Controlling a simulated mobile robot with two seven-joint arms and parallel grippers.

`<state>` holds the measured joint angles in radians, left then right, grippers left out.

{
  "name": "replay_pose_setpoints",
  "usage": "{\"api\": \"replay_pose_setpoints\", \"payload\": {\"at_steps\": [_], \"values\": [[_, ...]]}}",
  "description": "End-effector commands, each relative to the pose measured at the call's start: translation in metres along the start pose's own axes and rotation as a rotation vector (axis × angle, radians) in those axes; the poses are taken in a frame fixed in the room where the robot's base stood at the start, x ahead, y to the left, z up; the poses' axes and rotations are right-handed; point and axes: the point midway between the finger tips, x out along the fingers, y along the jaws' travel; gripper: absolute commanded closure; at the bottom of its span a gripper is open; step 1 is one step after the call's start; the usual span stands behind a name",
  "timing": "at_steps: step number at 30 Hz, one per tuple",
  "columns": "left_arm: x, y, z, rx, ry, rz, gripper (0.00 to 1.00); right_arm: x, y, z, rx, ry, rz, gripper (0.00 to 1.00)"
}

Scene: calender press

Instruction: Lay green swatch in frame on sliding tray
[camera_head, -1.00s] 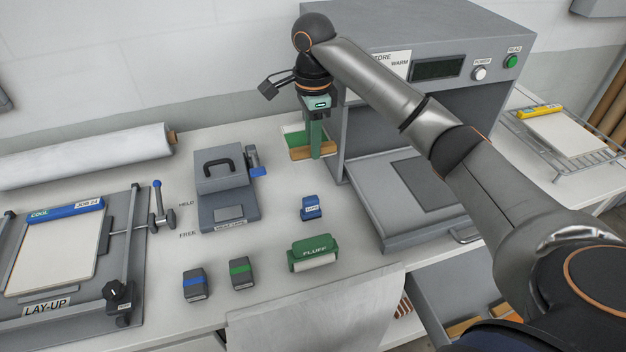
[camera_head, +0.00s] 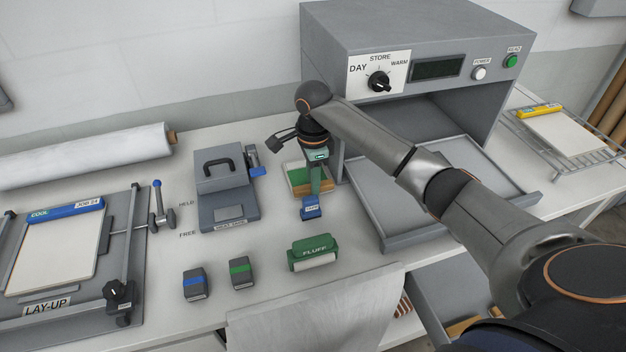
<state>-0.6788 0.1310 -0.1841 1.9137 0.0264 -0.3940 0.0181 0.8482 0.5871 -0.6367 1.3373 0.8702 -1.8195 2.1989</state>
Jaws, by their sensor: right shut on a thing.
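My right gripper (camera_head: 315,188) is shut on the green swatch (camera_head: 297,174), a flat green piece with a brown strip and pale edges. My fingers hide part of the swatch. I cannot tell its height above the table. The grey sliding tray (camera_head: 372,213) sticks out from the oven at right, with a raised rim. My right forearm crosses in front and hides part of it; I cannot make out the frame on it. My left gripper is not in view.
The grey oven (camera_head: 440,30) has a dial and buttons. A green FLUFF block (camera_head: 313,253) and two small dark blocks (camera_head: 241,272) stand in front. A hinged grey press (camera_head: 226,190) and the LAY-UP board (camera_head: 60,250) are at left. A wire rack (camera_head: 560,135) is at right.

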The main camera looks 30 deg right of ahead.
Motion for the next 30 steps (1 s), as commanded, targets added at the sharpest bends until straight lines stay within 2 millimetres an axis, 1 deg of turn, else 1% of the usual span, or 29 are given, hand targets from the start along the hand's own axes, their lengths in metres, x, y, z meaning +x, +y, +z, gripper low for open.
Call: {"api": "replay_pose_setpoints", "payload": {"at_steps": [5, 6, 13, 20, 23, 26, 30], "values": [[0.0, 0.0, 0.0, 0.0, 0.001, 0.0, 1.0, 0.003, 0.0, 0.001, 0.0, -0.001, 0.001, 1.0], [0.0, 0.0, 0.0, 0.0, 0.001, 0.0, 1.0, 0.003, 0.0, 0.001, 0.0, -0.001, 0.001, 0.69], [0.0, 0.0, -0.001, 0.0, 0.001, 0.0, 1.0, 0.002, 0.0, 0.0, 0.0, 0.0, 0.001, 0.44], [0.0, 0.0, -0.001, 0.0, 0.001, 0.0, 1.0, 0.002, 0.0, 0.0, 0.0, 0.0, 0.0, 0.44], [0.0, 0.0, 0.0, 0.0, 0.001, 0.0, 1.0, -0.003, 0.0, 0.0, 0.0, 0.0, -0.002, 0.44], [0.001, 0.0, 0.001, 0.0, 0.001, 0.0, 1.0, -0.015, -0.001, 0.001, 0.0, -0.001, -0.003, 0.44], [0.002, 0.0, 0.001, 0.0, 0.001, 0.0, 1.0, -0.045, -0.001, 0.001, -0.001, -0.003, -0.005, 0.44]]}}
